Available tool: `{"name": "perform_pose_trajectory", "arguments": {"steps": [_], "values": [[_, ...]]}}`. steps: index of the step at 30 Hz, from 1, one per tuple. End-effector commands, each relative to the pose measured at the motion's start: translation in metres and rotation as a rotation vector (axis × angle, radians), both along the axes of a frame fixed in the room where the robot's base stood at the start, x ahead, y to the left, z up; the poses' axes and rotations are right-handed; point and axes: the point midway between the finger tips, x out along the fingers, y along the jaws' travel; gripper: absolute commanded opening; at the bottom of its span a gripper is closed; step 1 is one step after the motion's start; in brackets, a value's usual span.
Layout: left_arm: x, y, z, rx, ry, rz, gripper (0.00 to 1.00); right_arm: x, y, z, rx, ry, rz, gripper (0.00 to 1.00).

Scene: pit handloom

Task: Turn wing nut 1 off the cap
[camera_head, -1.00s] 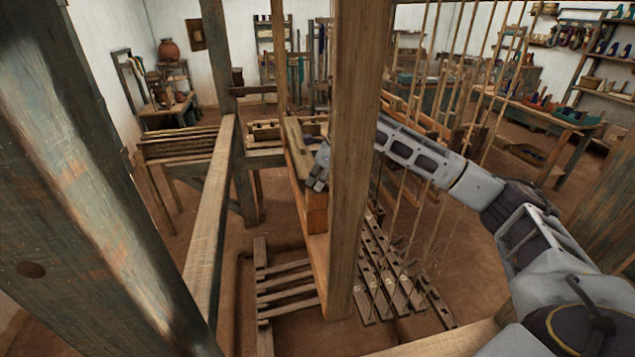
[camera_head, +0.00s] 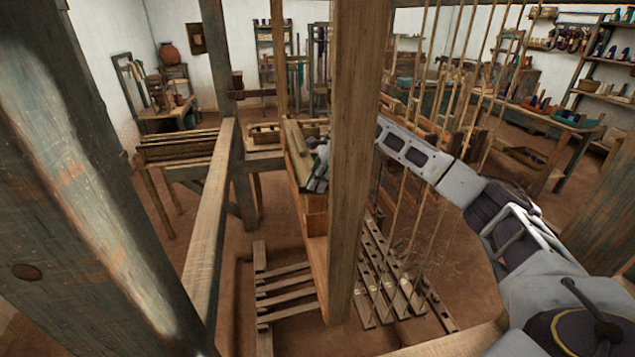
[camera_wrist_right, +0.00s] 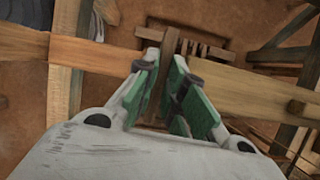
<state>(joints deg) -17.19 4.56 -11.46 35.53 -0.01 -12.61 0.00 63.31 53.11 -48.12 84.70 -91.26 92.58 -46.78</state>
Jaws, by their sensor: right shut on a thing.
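My right gripper (camera_head: 318,172) is at the upper wooden bar of the loom's batten, the cap (camera_head: 297,138), and the upright post in front partly hides its arm. In the right wrist view, the gripper (camera_wrist_right: 166,62) has its green-padded fingers close together, shut at a narrow brown wooden piece (camera_wrist_right: 168,45) across the pale beam. Wing nut 1 is too small and covered by the fingers to make out; the grip is at its place on the cap. My left gripper is not in view.
A thick wooden post (camera_head: 352,180) stands close in front of my right forearm. Thin hanging cords (camera_head: 415,200) run down beside the arm to the treadles (camera_head: 385,285). A long beam (camera_head: 212,215) lies to the left. Workbenches and shelves stand farther back.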

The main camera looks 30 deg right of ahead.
Motion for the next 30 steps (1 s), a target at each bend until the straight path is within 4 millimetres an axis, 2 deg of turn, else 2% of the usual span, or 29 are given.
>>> {"name": "perform_pose_trajectory", "arguments": {"steps": [20,21,25,30], "values": [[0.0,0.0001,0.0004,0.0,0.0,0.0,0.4,0.0011,-0.0001,0.002,0.001,-0.006,0.064,0.0],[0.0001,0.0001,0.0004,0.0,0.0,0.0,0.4,0.0012,0.0,0.002,0.001,-0.006,0.064,0.15],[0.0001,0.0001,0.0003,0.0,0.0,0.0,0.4,0.0009,0.0,0.0014,0.001,-0.004,0.063,0.32],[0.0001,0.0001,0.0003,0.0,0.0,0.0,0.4,0.0006,0.0,0.0008,0.0,-0.002,0.063,0.33]]}}
